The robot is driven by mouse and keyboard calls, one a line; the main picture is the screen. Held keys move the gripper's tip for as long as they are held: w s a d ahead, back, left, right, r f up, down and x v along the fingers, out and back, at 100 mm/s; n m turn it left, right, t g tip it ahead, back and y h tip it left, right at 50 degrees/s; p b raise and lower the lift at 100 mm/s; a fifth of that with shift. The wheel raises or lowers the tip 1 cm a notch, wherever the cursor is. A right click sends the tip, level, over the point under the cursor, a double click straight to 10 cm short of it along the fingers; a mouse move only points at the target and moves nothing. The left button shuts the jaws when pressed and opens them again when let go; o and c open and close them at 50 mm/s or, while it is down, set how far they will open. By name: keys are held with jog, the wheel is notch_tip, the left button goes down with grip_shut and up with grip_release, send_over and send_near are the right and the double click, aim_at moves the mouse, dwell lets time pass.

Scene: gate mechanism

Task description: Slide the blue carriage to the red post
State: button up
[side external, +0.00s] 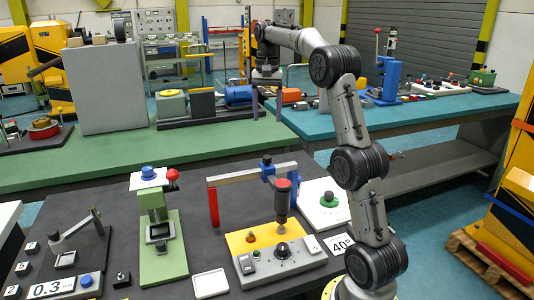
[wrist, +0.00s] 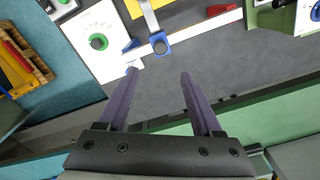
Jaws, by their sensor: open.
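The blue carriage (side external: 267,171) sits on a pale horizontal rail (side external: 238,176), near the rail's right end in the side view. In the wrist view the carriage (wrist: 160,45) is on the rail (wrist: 195,30), just beyond my fingertips. The red post (side external: 213,207) stands at the rail's left end in the side view; its red top (wrist: 221,9) shows at the upper right in the wrist view. My gripper (side external: 267,106) is open and empty, above and behind the rail, apart from the carriage. Its two dark fingers (wrist: 159,74) are spread wide.
A control box (side external: 282,257) with a red-topped cylinder (side external: 282,186) stands in front of the rail's right end. A green fixture (side external: 158,215) stands left of the red post. A white panel with a green knob (side external: 328,200) lies to the right.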

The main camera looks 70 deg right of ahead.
aim_at(267, 157)
notch_tip(267, 157, down, 13)
jog(key=shift+a+f, duration=0.1)
jog(key=shift+f, duration=0.1)
dwell(0.3)
grip_shut()
jog(key=shift+r, duration=0.1)
dwell(1.3)
